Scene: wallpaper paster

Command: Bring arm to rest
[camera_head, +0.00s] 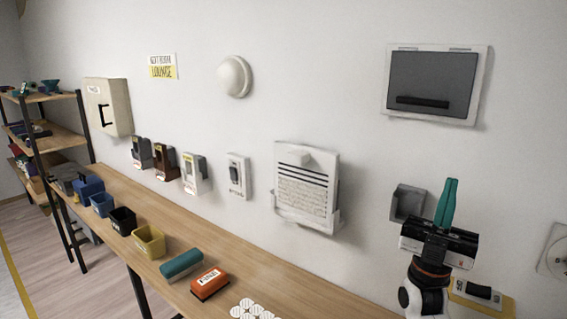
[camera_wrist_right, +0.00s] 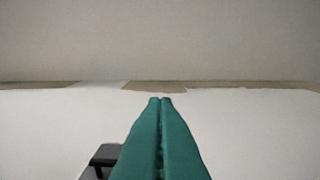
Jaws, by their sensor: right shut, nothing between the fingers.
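My right gripper (camera_head: 450,182) is at the right of the head view, in front of the white wall. Its teal fingers point up and are closed together with nothing between them. In the right wrist view the same fingers (camera_wrist_right: 160,99) meet at their tips, facing a plain pale surface. My right arm comes up from the bottom edge of the head view. My left gripper is not in either view.
A wooden table (camera_head: 225,245) runs along the wall with bins, an orange block (camera_head: 209,284) and a teal block (camera_head: 181,265). A grey wall box (camera_head: 408,203) is just left of my right gripper. A framed panel (camera_head: 432,84) hangs above it. Shelves (camera_head: 50,140) stand far left.

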